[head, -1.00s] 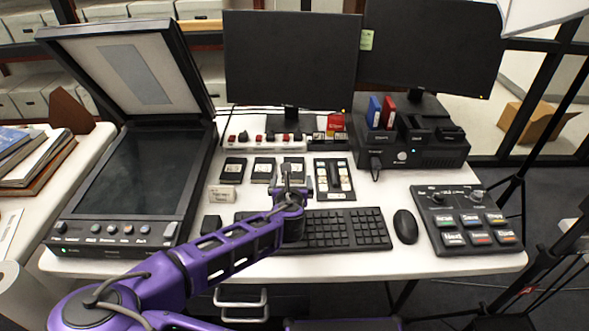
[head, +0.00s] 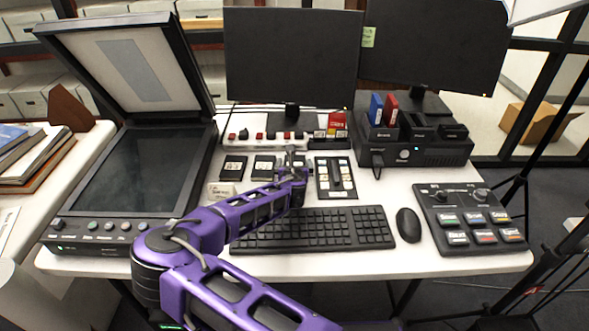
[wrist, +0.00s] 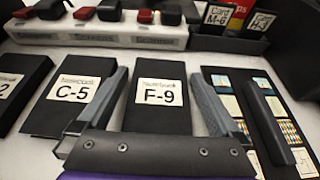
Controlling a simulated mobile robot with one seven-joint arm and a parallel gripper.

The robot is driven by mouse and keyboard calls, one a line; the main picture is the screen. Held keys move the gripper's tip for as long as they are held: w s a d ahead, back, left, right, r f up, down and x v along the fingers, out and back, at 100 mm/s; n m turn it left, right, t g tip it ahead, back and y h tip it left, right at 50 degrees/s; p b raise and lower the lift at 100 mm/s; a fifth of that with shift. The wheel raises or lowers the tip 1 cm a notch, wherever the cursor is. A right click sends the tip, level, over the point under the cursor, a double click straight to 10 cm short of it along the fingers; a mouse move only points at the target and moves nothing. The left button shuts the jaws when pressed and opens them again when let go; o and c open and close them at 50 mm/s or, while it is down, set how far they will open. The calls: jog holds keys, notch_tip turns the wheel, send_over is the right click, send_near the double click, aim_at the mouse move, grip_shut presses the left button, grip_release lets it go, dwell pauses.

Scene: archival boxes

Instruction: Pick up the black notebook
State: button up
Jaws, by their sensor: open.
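Three black notebooks with white labels lie in a row on the white desk. In the wrist view they are the F-9 notebook (wrist: 158,120) in the middle, the C-5 notebook (wrist: 75,92) to its left, and one ending in 2 (wrist: 20,75), cut off by the left edge. My gripper (wrist: 159,76) is open, with one finger on each side of the F-9 notebook. Whether the fingers touch it I cannot tell. The near end of F-9 is hidden by my gripper. In the head view my gripper (head: 297,165) is at the right end of the row.
A dark panel with a raised bar (head: 337,180) lies close to the right of my gripper. A white power strip (wrist: 100,35) with red and black switches runs behind the row. The keyboard (head: 315,230) is in front, the scanner (head: 140,175) left, the mouse (head: 408,225) right.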

jog(key=c, duration=1.2)
